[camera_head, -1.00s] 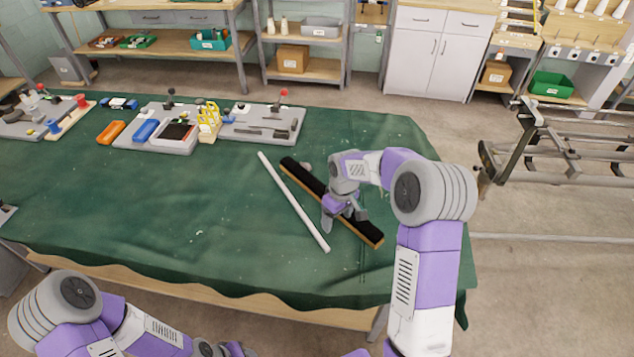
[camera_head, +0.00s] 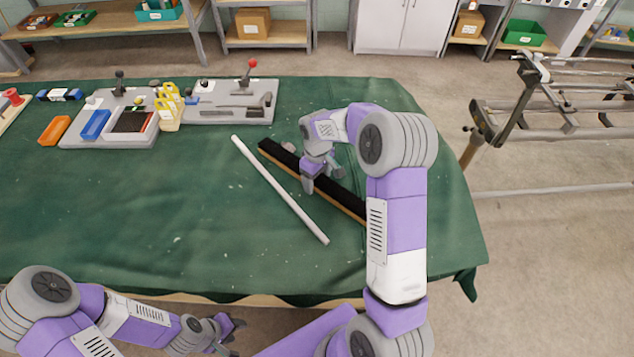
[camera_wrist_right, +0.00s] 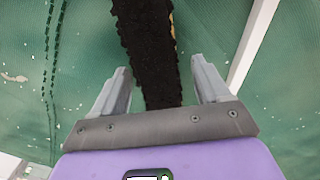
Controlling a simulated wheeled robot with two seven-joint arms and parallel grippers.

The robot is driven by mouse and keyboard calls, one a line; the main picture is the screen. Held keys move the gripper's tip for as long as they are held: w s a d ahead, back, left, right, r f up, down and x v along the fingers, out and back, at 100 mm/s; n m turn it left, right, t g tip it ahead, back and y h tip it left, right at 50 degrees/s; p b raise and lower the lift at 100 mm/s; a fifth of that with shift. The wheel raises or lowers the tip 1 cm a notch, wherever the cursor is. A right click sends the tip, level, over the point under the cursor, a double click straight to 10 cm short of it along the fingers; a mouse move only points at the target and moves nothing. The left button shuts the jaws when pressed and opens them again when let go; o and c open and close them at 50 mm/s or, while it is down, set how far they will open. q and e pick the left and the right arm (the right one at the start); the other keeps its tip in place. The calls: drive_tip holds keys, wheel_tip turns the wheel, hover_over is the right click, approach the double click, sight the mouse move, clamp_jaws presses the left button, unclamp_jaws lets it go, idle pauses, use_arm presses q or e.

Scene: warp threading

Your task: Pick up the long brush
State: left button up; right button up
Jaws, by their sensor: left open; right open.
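The long brush (camera_head: 283,157) lies on the green cloth, with black bristles up and a wooden edge. It runs diagonally, and its lower right end is hidden behind my right arm. My right gripper (camera_head: 322,182) is over the brush's middle. In the right wrist view the brush (camera_wrist_right: 150,50) runs between the two spread fingers of my right gripper (camera_wrist_right: 158,85); contact cannot be told. My left gripper (camera_head: 238,337) is open and empty near the table's front edge, low in the head view.
A white rod (camera_head: 280,190) lies beside the brush on its left, roughly parallel. The cloth (camera_head: 130,220) is clear at front left.

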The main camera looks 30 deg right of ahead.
drive_tip(key=shift+f, duration=0.3)
drive_tip(key=shift+r, duration=0.1)
drive_tip(key=c, duration=1.4)
